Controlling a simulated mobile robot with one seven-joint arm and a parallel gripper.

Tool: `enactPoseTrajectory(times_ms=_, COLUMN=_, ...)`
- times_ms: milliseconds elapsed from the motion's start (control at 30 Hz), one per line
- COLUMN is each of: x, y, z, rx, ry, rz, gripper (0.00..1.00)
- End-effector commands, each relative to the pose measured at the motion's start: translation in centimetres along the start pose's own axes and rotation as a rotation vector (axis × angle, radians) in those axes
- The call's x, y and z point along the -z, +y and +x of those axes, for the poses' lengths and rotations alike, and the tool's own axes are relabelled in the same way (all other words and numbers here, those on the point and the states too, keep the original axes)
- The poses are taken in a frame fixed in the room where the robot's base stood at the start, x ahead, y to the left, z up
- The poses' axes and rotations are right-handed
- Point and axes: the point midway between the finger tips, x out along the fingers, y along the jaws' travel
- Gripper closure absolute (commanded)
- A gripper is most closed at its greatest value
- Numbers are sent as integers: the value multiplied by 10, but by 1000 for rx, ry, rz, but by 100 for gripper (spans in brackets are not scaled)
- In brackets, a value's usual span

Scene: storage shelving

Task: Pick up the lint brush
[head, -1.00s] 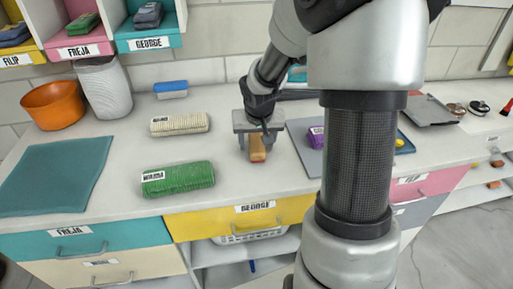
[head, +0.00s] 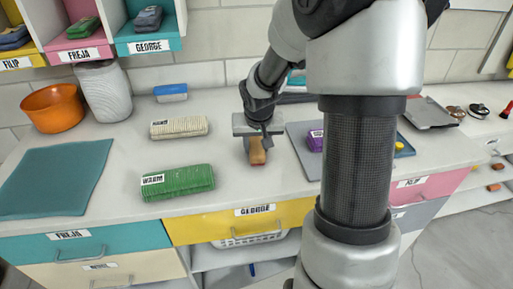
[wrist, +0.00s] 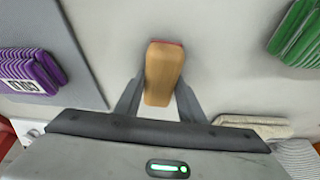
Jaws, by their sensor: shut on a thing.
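The lint brush (head: 257,153) has a tan wooden body with a reddish edge at its far end in the wrist view (wrist: 164,72). It is at the front middle of the white counter, above the yellow drawer. My gripper (head: 254,140) is over it from above, and its two grey fingers (wrist: 160,98) are shut on the brush's sides. The brush is low over the counter; I cannot tell whether it still touches the surface. Part of it is hidden under the gripper.
A green rolled towel (head: 178,182) and a cream towel (head: 179,127) lie to the left. A purple folded cloth (wrist: 28,72) rests on a grey mat (wrist: 75,50) to the right of the brush in the head view. A teal mat (head: 55,178) and an orange bowl (head: 53,108) are farther left.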

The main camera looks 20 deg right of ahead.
Motion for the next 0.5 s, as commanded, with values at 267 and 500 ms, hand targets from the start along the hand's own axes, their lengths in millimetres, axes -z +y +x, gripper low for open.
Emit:
enactPoseTrajectory(times_ms=267, x=15, y=0, z=-33, rx=1, ry=6, rz=1, gripper=88)
enactPoseTrajectory(times_ms=500, x=33, y=0, z=-76, rx=0, ry=5, rz=1, gripper=88)
